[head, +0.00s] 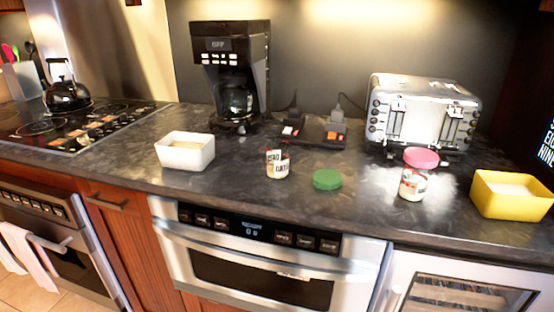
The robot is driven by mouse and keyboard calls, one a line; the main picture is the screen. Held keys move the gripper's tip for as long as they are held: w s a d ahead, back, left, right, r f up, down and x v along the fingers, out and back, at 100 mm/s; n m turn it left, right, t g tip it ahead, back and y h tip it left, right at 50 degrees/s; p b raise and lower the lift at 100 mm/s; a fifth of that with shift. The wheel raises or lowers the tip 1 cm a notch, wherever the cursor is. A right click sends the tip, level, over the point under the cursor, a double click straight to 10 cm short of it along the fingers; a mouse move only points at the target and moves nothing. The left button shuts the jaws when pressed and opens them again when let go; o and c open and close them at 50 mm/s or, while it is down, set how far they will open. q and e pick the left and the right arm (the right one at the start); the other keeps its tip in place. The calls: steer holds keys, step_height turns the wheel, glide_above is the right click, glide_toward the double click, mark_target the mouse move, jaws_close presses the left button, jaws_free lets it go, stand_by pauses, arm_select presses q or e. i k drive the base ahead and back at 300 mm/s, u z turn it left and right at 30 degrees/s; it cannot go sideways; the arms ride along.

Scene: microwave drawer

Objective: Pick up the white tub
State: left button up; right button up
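The white tub (186,157) is a small open rectangular container on the dark marbled counter (232,186), left of the middle and near the front edge. It stands upright and seems to have something pale inside. Nothing touches it. Neither of my grippers shows in the head view.
To its right are an open labelled jar (277,165), a green lid (327,179), a jar with a pink lid (413,184) and a yellow tub (509,196). Behind stand a coffee maker (228,62) and a toaster (420,112). A stove (75,126) is at left. A drawer microwave (262,262) is below.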

mark_target(190, 151)
steer(key=u, duration=2.15)
steer(key=i, duration=2.4)
steer(key=z, duration=3.05)
